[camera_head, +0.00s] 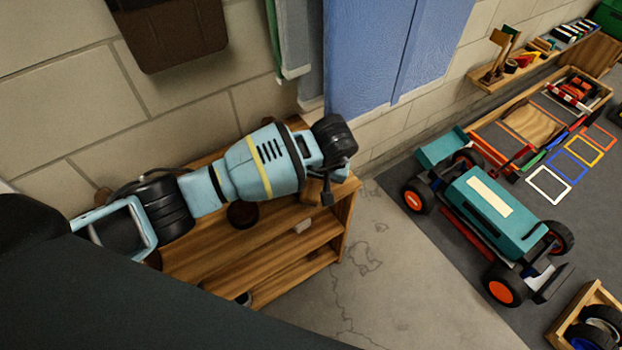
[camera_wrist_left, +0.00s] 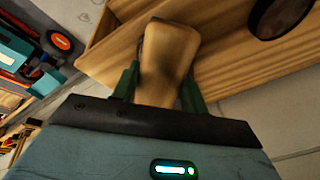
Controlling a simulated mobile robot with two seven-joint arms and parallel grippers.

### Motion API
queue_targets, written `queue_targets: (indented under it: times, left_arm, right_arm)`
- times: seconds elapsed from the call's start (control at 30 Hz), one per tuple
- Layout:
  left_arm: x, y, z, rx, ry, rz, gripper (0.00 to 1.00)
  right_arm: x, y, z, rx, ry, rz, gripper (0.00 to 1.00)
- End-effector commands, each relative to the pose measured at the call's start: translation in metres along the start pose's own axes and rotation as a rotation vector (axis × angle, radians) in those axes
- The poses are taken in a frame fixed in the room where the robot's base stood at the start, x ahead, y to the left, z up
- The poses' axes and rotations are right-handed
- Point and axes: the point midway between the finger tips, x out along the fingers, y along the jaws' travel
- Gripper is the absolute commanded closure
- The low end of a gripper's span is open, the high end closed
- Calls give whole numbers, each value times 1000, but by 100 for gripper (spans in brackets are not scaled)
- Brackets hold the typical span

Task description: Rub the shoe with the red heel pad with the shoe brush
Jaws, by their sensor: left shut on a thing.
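My left gripper (camera_head: 328,188) is over the right end of a low wooden shelf (camera_head: 262,247). The left wrist view shows its two green fingers (camera_wrist_left: 160,85) shut on a pale wooden piece with a rounded end, which looks like the shoe brush (camera_wrist_left: 168,50). Its bristles do not show. A dark round thing (camera_head: 242,214) lies on the shelf top below my left arm, apart from the gripper; a dark oval also shows in the wrist view (camera_wrist_left: 280,14). I cannot tell any shoe or a red heel pad; my arm covers much of the shelf top. My right gripper is not in view.
A brick wall (camera_head: 60,110) stands behind the shelf, with a brown hanging piece (camera_head: 170,35) and a blue panel (camera_head: 370,50). A teal toy car (camera_head: 490,210) stands on a grey mat at right. Bare concrete floor (camera_head: 385,285) lies between.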

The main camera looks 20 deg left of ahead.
Motion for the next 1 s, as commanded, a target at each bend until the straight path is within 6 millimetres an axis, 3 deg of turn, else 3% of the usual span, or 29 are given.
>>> queue_targets:
  times: [0.5,1.0]
  left_arm:
    - [0,23,-19,-1,1,2,75]
    - [2,23,-21,-1,0,0,75]
  right_arm:
    - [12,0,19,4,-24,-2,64]
    - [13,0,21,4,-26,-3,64]
